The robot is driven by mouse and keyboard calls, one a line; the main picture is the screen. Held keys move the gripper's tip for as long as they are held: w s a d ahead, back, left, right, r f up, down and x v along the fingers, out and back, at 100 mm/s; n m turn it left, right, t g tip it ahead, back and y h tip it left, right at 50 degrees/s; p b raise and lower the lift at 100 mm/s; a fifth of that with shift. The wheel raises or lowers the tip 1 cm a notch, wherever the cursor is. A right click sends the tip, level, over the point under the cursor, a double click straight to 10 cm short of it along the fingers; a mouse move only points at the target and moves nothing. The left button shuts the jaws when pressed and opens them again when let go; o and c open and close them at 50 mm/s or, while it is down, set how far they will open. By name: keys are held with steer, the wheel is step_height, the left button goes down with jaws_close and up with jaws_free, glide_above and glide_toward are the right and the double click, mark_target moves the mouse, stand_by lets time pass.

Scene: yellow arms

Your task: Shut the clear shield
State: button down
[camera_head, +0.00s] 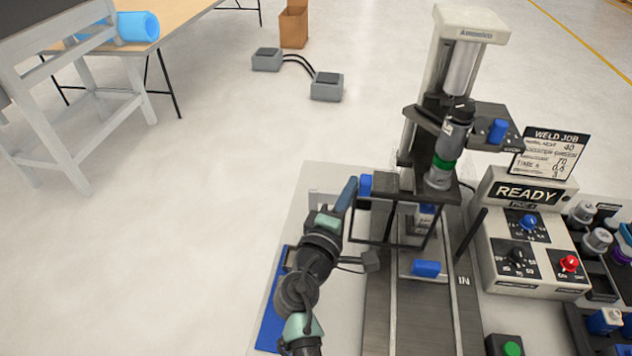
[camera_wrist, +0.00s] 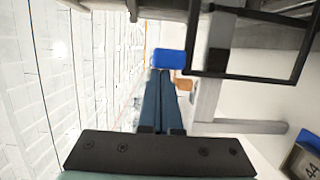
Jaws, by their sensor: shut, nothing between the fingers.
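The clear shield (camera_head: 352,215) is a see-through pane in a thin black frame, set at the left front of the welding machine below its head. A blue block (camera_head: 365,185), apparently its handle, is at the frame's upper left corner. In the wrist view the black frame (camera_wrist: 246,76) is at the upper right, with the blue block (camera_wrist: 168,61) at its left. My gripper (camera_head: 350,184) is shut and empty. Its blue-grey fingertips, also in the wrist view (camera_wrist: 160,74), are close beside the blue block; I cannot tell whether they touch it.
The welding machine (camera_head: 470,24) stands behind the shield, with a grooved rail bed (camera_head: 408,320) in front. A control box (camera_head: 525,225) reading READY and several knobs are to the right. A blue mat (camera_head: 268,325) lies under my arm. Open floor is to the left.

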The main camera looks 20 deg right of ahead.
steer(key=s+d, duration=0.5)
steer(key=d, duration=0.2)
steer(key=shift+s+d+p, duration=0.15)
steer(key=shift+d+p, duration=0.25)
steer(key=shift+p, duration=0.05)
